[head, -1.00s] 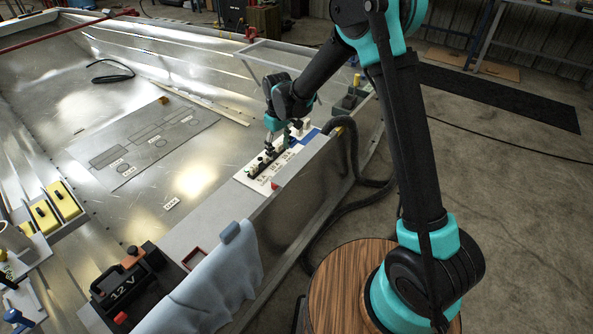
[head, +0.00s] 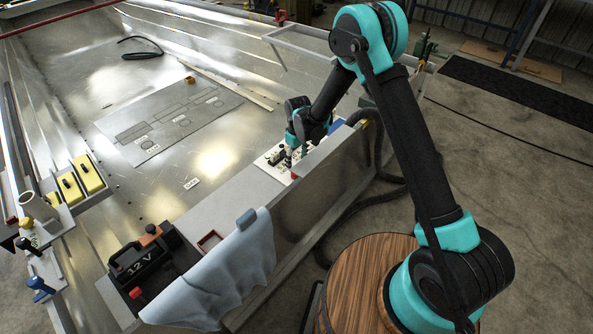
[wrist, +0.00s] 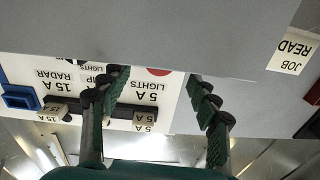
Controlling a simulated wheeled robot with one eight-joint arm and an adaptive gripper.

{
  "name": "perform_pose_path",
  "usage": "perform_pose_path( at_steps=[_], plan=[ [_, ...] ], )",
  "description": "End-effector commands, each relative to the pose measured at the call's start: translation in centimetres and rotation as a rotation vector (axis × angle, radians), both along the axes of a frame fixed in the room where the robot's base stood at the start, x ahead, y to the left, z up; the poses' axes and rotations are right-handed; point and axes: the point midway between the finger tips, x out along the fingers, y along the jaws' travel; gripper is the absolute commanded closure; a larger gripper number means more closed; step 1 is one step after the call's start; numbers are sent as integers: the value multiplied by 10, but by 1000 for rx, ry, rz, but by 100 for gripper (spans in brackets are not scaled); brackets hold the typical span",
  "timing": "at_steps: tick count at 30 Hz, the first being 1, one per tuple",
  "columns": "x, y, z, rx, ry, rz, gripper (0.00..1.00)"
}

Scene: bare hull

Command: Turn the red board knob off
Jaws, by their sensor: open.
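A white switch panel (head: 268,158) with black parts sits on the hull's side ledge in the head view. A small red piece (head: 294,176) shows at its near edge; I cannot tell whether it is the knob. In the wrist view the panel (wrist: 175,108) appears upside down, with labels such as "5 A LIGHTS" and "15 A RADAR". Part of a red disc (wrist: 158,71) shows between my fingers, cut off by a grey surface. My gripper (wrist: 157,82) is open and empty over the panel; contact is unclear. It also shows in the head view (head: 291,159).
The hull floor is mostly clear.

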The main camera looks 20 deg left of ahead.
Motion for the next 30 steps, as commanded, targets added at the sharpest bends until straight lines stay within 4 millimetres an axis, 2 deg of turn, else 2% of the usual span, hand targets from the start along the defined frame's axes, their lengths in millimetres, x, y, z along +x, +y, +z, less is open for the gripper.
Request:
perform_pose_path(
  at_steps=[3, 9, 15, 22, 23, 30],
  plan=[
    [0, 1, -23, 0, 0, 0, 39],
    [-1, 1, -47, 0, 0, 0, 39],
    [-1, 1, -57, 0, 0, 0, 39],
    [-1, 1, -57, 0, 0, 0, 39],
    [-1, 1, -57, 0, 0, 0, 40],
    [-1, 1, -57, 0, 0, 0, 70]
  ],
)
